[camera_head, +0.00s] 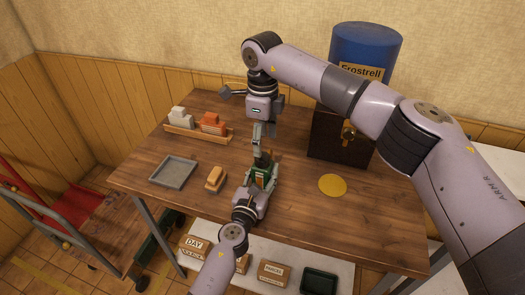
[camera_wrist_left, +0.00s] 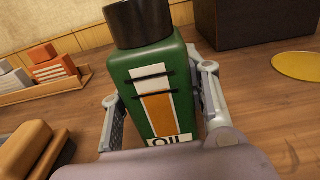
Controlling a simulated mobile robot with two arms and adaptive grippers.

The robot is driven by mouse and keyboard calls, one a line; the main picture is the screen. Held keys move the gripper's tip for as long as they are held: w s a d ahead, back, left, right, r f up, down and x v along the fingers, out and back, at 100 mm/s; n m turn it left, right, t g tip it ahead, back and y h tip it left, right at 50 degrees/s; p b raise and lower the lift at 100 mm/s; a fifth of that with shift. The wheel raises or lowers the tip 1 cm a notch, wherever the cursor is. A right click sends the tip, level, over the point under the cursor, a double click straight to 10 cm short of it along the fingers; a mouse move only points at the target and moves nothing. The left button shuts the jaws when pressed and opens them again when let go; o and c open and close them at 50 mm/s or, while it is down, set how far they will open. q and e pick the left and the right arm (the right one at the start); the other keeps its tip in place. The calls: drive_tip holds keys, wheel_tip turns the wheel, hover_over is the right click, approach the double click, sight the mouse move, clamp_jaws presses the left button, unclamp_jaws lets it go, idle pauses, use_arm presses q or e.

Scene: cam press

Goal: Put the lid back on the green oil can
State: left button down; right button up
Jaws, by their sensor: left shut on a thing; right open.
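The green oil can (camera_head: 263,176) stands on the table with an orange and white label. In the left wrist view the can (camera_wrist_left: 152,95) looks upright with a dark, round lid (camera_wrist_left: 138,22) at its top. The lid also shows as a dark patch (camera_head: 262,160) in the head view. I cannot tell how firmly the lid is seated. My left gripper (camera_head: 259,187) is shut on the can's body, its fingers on either side in the wrist view (camera_wrist_left: 158,100). My right gripper (camera_head: 258,138) points down just above the lid, open.
Around the can are a yellow disc (camera_head: 332,185), a tan-topped block (camera_head: 215,178), a grey tray (camera_head: 173,171) and a wooden rack (camera_head: 190,133). A dark chest (camera_head: 335,138) and a blue drum (camera_head: 366,50) stand behind. The table's front right is clear.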

wheel_tip(320, 180, up, 6)
drive_tip(key=shift+f, duration=0.1)
use_arm(q)
drive_tip(key=c, duration=0.8)
unclamp_jaws()
drive_tip(key=v, duration=1.2)
drive_tip(key=shift+s, duration=0.1)
use_arm(e)
drive_tip(key=shift+s, duration=0.1)
